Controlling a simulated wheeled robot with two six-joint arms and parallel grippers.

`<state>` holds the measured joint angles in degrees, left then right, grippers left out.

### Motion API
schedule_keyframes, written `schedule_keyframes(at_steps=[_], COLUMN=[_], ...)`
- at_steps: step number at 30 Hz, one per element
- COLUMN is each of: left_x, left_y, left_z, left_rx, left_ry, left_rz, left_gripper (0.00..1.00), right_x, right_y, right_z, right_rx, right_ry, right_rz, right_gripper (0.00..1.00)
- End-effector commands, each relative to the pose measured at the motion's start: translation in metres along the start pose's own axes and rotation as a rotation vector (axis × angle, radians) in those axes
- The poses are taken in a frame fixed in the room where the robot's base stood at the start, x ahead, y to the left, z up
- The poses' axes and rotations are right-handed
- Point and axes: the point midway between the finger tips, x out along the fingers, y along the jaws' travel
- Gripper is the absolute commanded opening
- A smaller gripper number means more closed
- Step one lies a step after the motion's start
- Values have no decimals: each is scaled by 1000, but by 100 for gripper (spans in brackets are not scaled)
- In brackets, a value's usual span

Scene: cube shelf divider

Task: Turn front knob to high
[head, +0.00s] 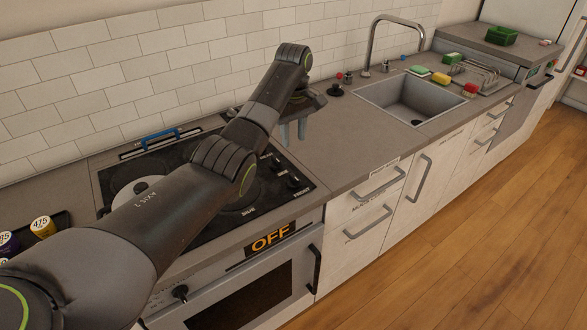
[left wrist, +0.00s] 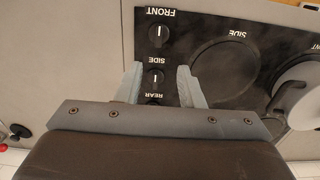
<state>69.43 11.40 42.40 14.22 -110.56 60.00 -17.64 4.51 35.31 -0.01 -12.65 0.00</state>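The front knob (left wrist: 158,37) is a round black knob with a white line along the picture's vertical, beside its FRONT label in the left wrist view. In the head view it is the nearest knob (head: 293,182) on the cooktop's right edge. The side knob (left wrist: 156,78) and the partly hidden rear knob (left wrist: 153,101) line up with it. My left gripper (head: 292,134) is open and empty, above the counter by the knobs. In the left wrist view its fingers (left wrist: 160,84) appear on either side of the side knob, apart from the front knob. My right gripper is not in view.
The black cooktop (head: 237,205) has a pale round item (head: 136,191) on its left part, partly behind my arm. An OFF sign (head: 271,238) is on the oven front. A sink (head: 412,101) lies farther right. The counter between (head: 350,140) is mostly clear.

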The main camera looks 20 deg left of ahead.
Motion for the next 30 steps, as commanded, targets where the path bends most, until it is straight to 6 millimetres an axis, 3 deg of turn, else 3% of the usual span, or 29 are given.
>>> schedule_keyframes(at_steps=[5, 12, 15, 21, 30], left_x=[41, 93, 111, 129, 133], left_y=[-1, -1, -1, -1, 0], left_z=[1, 0, 1, 0, 0], left_rx=[1, 0, 1, 2, 2], left_ry=[-4, -3, -2, -1, 1], left_rz=[-5, -5, -3, -2, 0], left_gripper=[35, 35, 35, 35, 35], right_x=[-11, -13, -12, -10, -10], right_y=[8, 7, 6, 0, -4], right_z=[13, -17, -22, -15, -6], right_rx=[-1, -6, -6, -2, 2], right_ry=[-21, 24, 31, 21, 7], right_rz=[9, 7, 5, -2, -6], right_gripper=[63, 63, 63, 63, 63])
